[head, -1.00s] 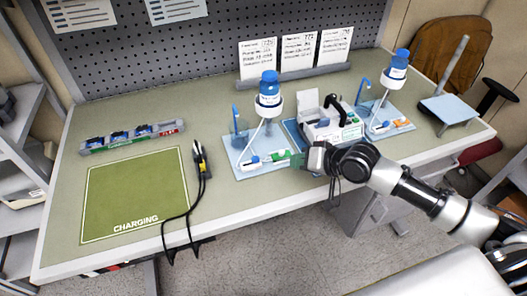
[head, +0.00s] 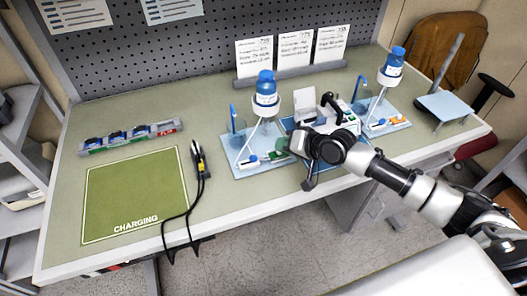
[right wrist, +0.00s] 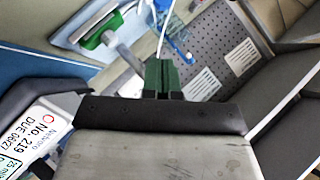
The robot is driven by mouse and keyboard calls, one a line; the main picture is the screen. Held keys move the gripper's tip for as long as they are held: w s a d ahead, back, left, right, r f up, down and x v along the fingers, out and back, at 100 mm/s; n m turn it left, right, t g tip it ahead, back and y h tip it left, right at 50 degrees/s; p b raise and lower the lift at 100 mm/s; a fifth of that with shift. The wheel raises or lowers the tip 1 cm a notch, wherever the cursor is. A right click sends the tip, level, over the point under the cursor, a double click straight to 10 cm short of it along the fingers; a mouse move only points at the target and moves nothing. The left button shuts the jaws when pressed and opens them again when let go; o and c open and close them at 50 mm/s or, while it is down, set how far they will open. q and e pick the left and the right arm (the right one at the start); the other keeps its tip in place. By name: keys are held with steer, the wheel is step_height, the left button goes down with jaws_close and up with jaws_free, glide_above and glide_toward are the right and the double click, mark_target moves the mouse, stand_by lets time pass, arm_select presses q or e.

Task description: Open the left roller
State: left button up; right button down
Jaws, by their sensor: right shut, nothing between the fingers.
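The left drip stand (head: 265,95) has a blue-capped bottle and a light blue base tray (head: 238,172). On its tray lies a white roller clamp with a blue part (head: 250,161), and a green-and-white piece (head: 274,156) lies to its right. My right gripper (head: 291,147) is over the right side of this tray, shut and empty. In the right wrist view its green fingertips (right wrist: 161,76) are together, with a thin white tube passing just beyond them. A white-and-green part (right wrist: 97,36) shows at the upper left there, apart from the fingers. My left gripper is not in view.
A pump (head: 335,118) stands right of the left stand, partly behind my gripper; its label (right wrist: 40,140) shows in the wrist view. A second drip stand (head: 390,75) is further right. The green charging mat (head: 135,195) and a black cable (head: 190,205) lie left.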

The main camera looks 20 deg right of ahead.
mark_target(253, 159)
steer(key=x, duration=0.3)
steer(key=shift+w+a+f, duration=0.1)
steer(key=shift+w+a, duration=0.15)
steer(key=shift+w, duration=0.05)
steer(key=shift+a+f+p, duration=0.85)
steer(key=shift+a+f, duration=0.55)
steer(key=shift+f, duration=0.2)
steer(key=shift+a, duration=0.1)
